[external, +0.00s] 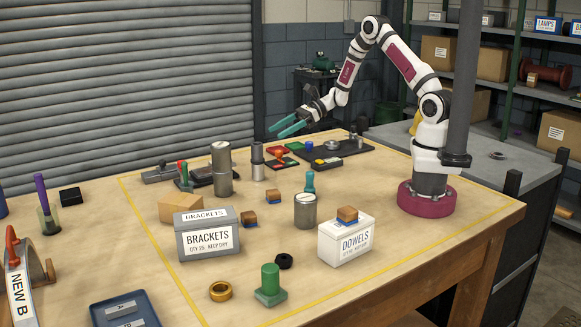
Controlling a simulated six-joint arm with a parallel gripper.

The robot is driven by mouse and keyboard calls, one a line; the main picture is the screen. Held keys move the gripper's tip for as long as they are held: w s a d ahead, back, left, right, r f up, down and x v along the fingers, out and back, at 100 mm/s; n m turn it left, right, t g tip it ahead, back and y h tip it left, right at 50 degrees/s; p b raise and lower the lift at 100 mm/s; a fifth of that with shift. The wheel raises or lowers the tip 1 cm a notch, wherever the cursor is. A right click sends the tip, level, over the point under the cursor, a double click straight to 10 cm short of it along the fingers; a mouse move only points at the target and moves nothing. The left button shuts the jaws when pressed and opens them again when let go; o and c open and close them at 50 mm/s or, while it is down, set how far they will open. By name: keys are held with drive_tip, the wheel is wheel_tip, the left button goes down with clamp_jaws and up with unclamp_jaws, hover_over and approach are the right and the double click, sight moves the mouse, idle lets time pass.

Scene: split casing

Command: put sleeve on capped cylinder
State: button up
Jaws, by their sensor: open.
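A tall grey metal cylinder (222,170) with a light top stands upright at the table's centre left. A shorter grey cylinder (305,212) with a pale top stands nearer the front. A narrow cylinder with a dark band (258,162) stands right of the tall one. I cannot tell for certain which of these is the sleeve or the capped cylinder. My gripper (276,133), with teal fingers, is open and empty. It is raised above the back of the table, apart from all three cylinders.
A grey BRACKETS box (208,239) and a white DOWELS box (346,243) stand in front. A black tray (345,160) lies at the back.

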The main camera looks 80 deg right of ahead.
drive_tip(key=s+a+r+n+g+y, duration=0.1)
drive_tip(key=s+a+r+n+g, duration=0.3)
drive_tip(key=s+a+r+n, duration=0.25)
drive_tip(key=s+a+r+n+g, duration=0.3)
drive_tip(key=s+a+n+g, duration=0.15)
drive_tip(key=s+a, duration=0.4)
drive_tip(key=s+a+n+g+h, duration=0.1)
drive_tip(key=s+n+g+h, duration=0.1)
drive_tip(key=s+n+h, duration=0.5)
drive_tip(key=s+n, duration=0.5)
drive_tip(key=s, duration=0.5)
drive_tip(key=shift+s+a, duration=0.2)
drive_tip(key=shift+s, duration=0.15)
